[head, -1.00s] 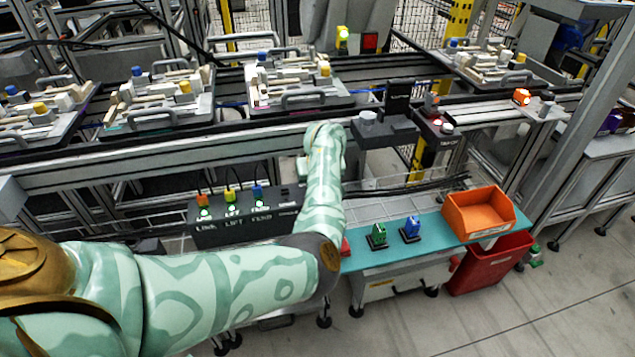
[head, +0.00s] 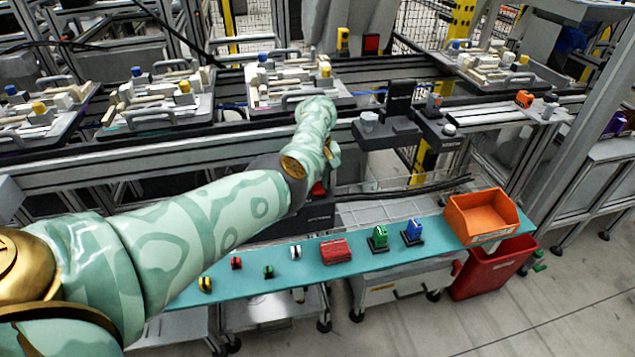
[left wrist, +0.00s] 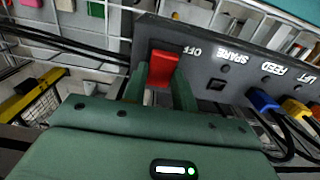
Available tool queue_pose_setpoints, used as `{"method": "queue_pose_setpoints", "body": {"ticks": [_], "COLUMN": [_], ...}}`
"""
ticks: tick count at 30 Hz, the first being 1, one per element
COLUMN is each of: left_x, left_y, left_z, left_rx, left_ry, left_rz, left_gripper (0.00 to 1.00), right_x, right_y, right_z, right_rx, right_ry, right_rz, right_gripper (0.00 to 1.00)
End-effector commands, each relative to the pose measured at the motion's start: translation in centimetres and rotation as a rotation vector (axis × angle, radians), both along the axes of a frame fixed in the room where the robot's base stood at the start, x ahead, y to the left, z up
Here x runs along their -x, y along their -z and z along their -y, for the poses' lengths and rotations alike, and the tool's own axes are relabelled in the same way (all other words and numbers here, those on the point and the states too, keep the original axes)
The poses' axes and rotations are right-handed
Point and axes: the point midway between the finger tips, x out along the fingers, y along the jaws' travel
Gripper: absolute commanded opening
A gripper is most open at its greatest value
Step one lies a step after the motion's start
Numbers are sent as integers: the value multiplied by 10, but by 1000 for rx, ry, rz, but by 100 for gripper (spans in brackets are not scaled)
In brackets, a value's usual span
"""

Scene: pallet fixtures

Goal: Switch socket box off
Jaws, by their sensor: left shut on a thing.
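The socket box (left wrist: 215,65) is dark grey, with white lettering OFF, SPARE, FEED and LIFT in the left wrist view. Its red switch handle (left wrist: 163,68) is beside the word OFF. My left gripper (left wrist: 158,88) is shut on this handle, with a green finger on each side. Blue (left wrist: 263,100) and yellow (left wrist: 293,108) plugs sit in the box with dark cables. In the head view my left arm hides most of the box (head: 320,218), and a bit of red shows below my wrist. My left fingertips are hidden there. My right gripper is out of view.
A teal shelf (head: 355,262) in front carries small coloured parts, a red block (head: 335,251), green (head: 378,238) and blue (head: 413,232) pieces and an orange bin (head: 482,216). A conveyor with loaded pallets (head: 300,85) runs behind. A red bin (head: 490,270) stands at right.

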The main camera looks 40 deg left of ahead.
Motion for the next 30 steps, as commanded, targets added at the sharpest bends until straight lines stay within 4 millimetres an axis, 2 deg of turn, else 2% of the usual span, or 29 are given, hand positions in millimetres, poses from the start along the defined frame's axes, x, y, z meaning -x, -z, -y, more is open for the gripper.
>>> {"method": "queue_pose_setpoints", "body": {"ticks": [2,3,5,6,14,17,20,30], "left_x": [1,1,1,1,0,0,0,-1], "left_y": [1,1,1,1,-1,-10,-30,-123], "left_z": [1,1,1,1,0,0,0,0], "left_rx": [1,1,1,1,0,-1,-1,0], "left_ry": [0,0,0,0,1,1,1,1], "left_rz": [-2,-2,-2,-2,0,2,5,6], "left_gripper": [4,30,47,49,49,49,49,49], "right_x": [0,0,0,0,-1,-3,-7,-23], "right_y": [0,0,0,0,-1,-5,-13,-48], "right_z": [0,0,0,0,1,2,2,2], "right_rx": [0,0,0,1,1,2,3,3], "right_ry": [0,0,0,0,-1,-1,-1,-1], "right_rz": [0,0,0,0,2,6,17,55], "right_gripper": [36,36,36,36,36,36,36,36]}}
